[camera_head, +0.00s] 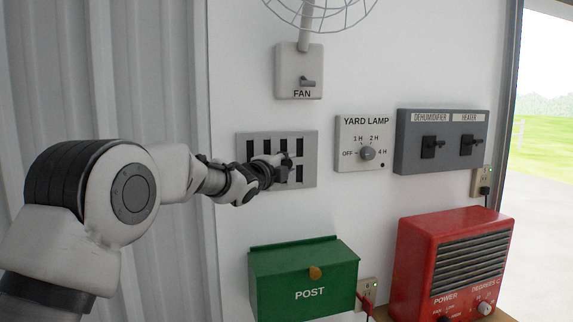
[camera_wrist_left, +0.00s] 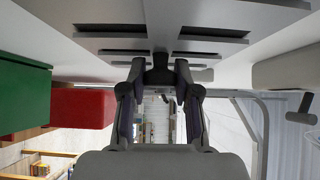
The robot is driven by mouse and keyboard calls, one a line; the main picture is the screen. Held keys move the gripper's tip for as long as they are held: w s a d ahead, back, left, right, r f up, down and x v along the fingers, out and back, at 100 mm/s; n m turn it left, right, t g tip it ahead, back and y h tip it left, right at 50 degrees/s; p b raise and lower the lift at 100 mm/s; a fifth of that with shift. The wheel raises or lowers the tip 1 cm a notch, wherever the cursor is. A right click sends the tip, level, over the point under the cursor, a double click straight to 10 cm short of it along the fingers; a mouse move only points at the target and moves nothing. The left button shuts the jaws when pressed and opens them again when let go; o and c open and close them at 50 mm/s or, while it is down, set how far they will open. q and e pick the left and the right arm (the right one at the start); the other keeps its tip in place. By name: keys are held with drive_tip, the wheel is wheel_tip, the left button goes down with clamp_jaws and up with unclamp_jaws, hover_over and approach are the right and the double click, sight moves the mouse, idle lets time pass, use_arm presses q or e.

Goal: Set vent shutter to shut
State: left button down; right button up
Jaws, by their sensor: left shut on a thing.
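The vent shutter (camera_head: 312,165) is a grey plate on the white wall, with rows of dark upright slots. My left gripper (camera_head: 284,164) is at the lower right part of its face and hides some of the slots. In the left wrist view the vent's grey face (camera_wrist_left: 165,18) fills the top, with dark slots on both sides. There the left gripper (camera_wrist_left: 160,74) is shut on a small dark tab (camera_wrist_left: 160,60) at the vent's face. The tab's exact shape is mostly hidden by the fingers. My right gripper is not in view.
A fan switch (camera_head: 299,72) is above the vent. A yard lamp dial (camera_head: 367,153) and a grey two-switch box (camera_head: 400,160) are to its right. A green post box (camera_head: 303,275) and a red heater (camera_head: 410,255) stand below. The wall immediately around the vent is bare.

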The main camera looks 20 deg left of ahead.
use_arm(q)
drive_tip(key=shift+a, duration=0.15)
drive_tip(key=shift+s+a+b, duration=0.3)
drive_tip(key=shift+a+b, duration=0.1)
drive_tip(key=shift+b, duration=0.15)
drive_tip(key=shift+s+a+r, duration=0.1)
drive_tip(key=shift+s+a, duration=0.2)
drive_tip(key=shift+a, duration=0.1)
drive_tip(key=c, duration=0.8)
unclamp_jaws()
drive_tip(key=shift+a, duration=0.25)
drive_tip(key=s, duration=0.4)
drive_tip(key=s+a, duration=0.1)
drive_tip(key=s, duration=0.2)
drive_tip(key=s+a, duration=0.1)
drive_tip(key=s, duration=0.3)
drive_tip(key=shift+s+a, duration=0.15)
drive_tip(key=shift+s, duration=0.15)
